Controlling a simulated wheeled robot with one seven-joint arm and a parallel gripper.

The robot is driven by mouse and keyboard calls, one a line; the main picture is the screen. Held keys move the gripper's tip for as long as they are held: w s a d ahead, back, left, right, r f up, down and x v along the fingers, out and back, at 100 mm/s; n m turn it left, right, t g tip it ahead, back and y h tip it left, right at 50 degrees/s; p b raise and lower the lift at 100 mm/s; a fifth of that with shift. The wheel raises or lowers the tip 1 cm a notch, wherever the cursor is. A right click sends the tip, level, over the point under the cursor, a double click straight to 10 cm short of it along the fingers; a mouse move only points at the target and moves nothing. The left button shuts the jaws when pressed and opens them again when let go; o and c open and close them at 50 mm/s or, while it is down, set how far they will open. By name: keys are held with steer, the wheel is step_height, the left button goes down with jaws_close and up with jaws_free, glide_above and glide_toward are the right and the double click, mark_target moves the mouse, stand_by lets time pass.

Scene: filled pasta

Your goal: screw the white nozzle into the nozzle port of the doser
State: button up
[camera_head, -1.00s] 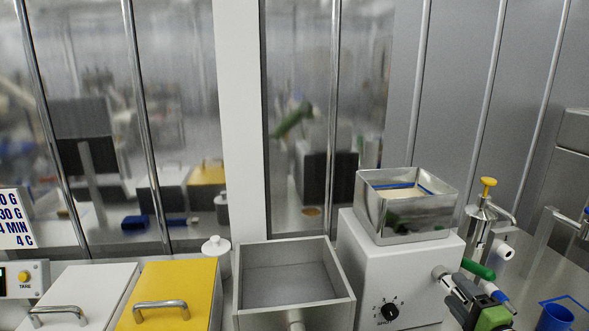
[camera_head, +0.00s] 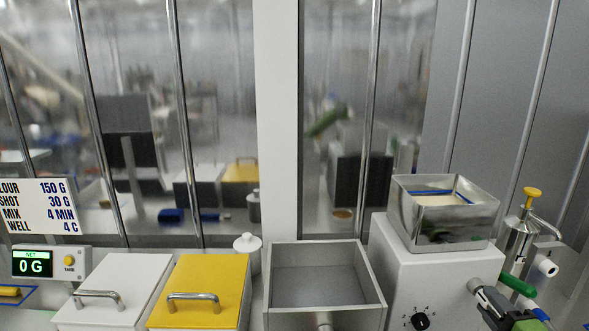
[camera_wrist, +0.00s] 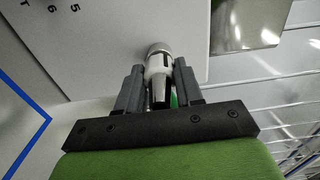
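The doser (camera_head: 420,272) is a white box with a black dial and a steel hopper on top, at the right of the head view. Its round nozzle port (camera_head: 474,284) sticks out of the right side; the port's grey collar shows in the wrist view (camera_wrist: 158,48). The white nozzle (camera_wrist: 158,66) sits in line with the port and appears to meet it; how far it is threaded in cannot be seen. My gripper (camera_wrist: 158,84) has its dark fingers closed on both sides of the nozzle. In the head view my gripper (camera_head: 484,298) is at the port, and the nozzle is mostly hidden.
An open grey bin (camera_head: 325,282) stands left of the doser, then yellow-lidded (camera_head: 205,285) and white-lidded (camera_head: 118,283) bins and a scale (camera_head: 50,262) reading 0 G. A steel pump dispenser (camera_head: 518,235) and a green-handled tool (camera_head: 518,285) are close behind my gripper.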

jaws_close()
steer(key=m+p, duration=0.2)
steer(key=p, duration=0.1)
steer(key=shift+r, duration=0.4)
steer(key=m+p, duration=0.6)
steer(key=p, duration=0.1)
steer(key=m+p, duration=0.2)
steer(key=m, duration=0.1)
steer(key=shift+f, duration=0.1)
steer(key=shift+w+f+m, duration=0.1)
steer(key=shift+f+m, duration=0.2)
steer(key=shift+r, duration=0.1)
